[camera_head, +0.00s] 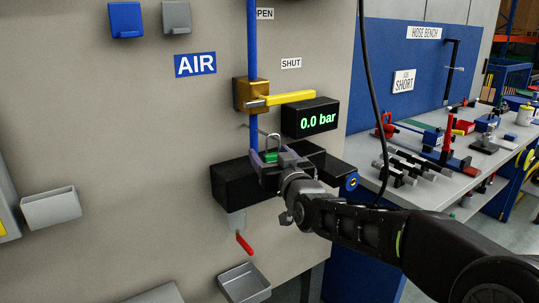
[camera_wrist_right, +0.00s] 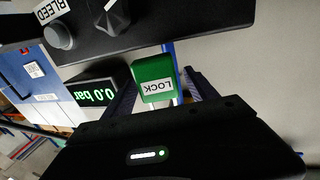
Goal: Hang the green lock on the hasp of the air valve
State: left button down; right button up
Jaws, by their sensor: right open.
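The green lock (camera_head: 270,156) shows in the head view just below the air valve (camera_head: 250,95), with its grey shackle standing up above the body. In the right wrist view the lock (camera_wrist_right: 153,78) is a green block with an upside-down LOCK label. My right gripper (camera_head: 266,160) is open, with its fingers (camera_wrist_right: 162,92) on either side of the lock. The valve is brass with a yellow handle (camera_head: 290,98) lying level to the right. A thin grey piece near the shackle may be the hasp; I cannot tell whether the shackle is through it. My left gripper is out of view.
A black box (camera_head: 237,184) is behind my right gripper, and a 0.0 bar display (camera_head: 312,119) is to its upper right. A blue pipe (camera_head: 252,45) runs down to the valve. A red lever (camera_head: 244,244) and a grey tray (camera_head: 244,284) are below. A cluttered bench (camera_head: 440,190) stands right.

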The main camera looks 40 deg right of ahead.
jog(key=b+v, duration=0.1)
jog(key=v, duration=0.5)
jog(key=shift+s+a+b, duration=0.1)
jog(key=shift+s+b, duration=0.25)
